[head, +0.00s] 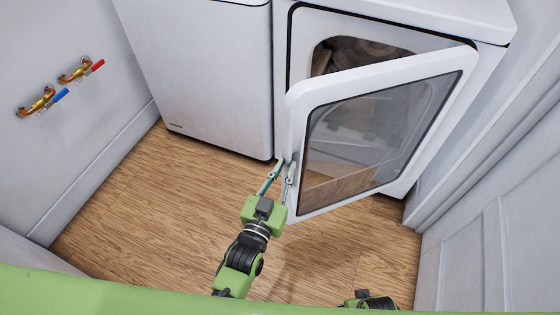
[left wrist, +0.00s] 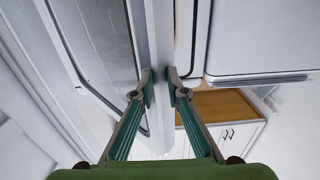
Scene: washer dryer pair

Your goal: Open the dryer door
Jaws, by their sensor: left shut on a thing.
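The dryer door (head: 297,125) is white with a dark window and stands well ajar, its free left edge swung out from the dryer (head: 440,15). Its hinge side is at the right. My left gripper (head: 282,166) is shut on the free edge of the door, low down on it. In the left wrist view the two fingers (left wrist: 161,87) close on the white door edge from both sides, with the door's window at the left. Part of the dryer's opening (head: 350,52) shows above the door, with brownish contents; the rest is hidden behind the door.
A white washer (head: 200,75) stands left of the dryer. Wall taps (head: 60,85) are at the far left. A white panelled wall (head: 480,230) is close on the right. The wood floor (head: 140,210) is clear in front of the washer.

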